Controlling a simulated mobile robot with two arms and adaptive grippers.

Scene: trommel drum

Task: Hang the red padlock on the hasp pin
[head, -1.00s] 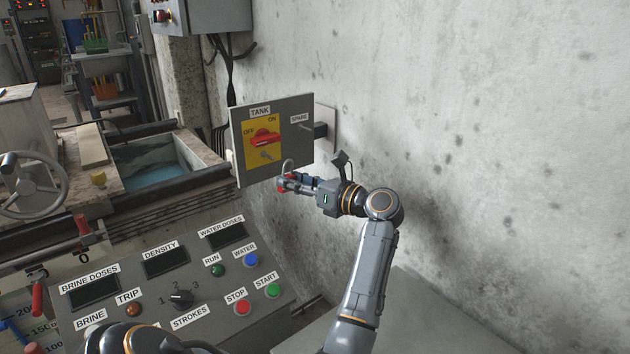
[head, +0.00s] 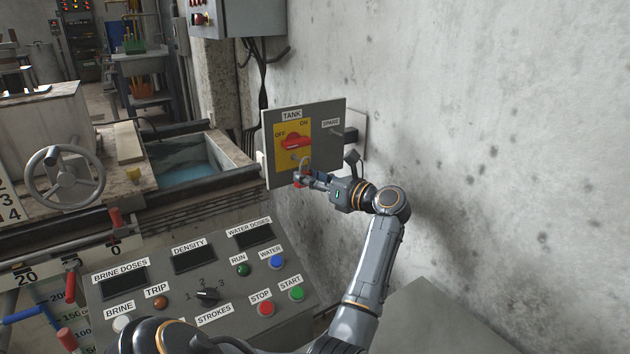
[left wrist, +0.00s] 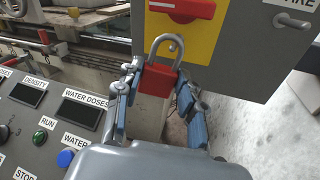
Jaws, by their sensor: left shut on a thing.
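My left gripper (head: 309,181) is shut on the red padlock (head: 302,181), just in front of the lower part of the TANK panel (head: 335,125). In the left wrist view the padlock (left wrist: 158,81) is upright between the two fingers, its grey shackle (left wrist: 153,48) pointing up. The hasp pin (head: 295,158) sits below the red switch handle on the yellow plate. In the left wrist view the round pin end (left wrist: 172,47) shows inside the shackle's loop outline. I cannot tell whether the shackle is around the pin or in front of it. My right gripper is not seen.
A second pin (left wrist: 292,20) is on the panel's right, under the SPARE label (head: 331,123). The red switch handle (head: 295,141) is close above. A button console (head: 190,290) lies below left. The concrete wall (head: 480,150) is at right.

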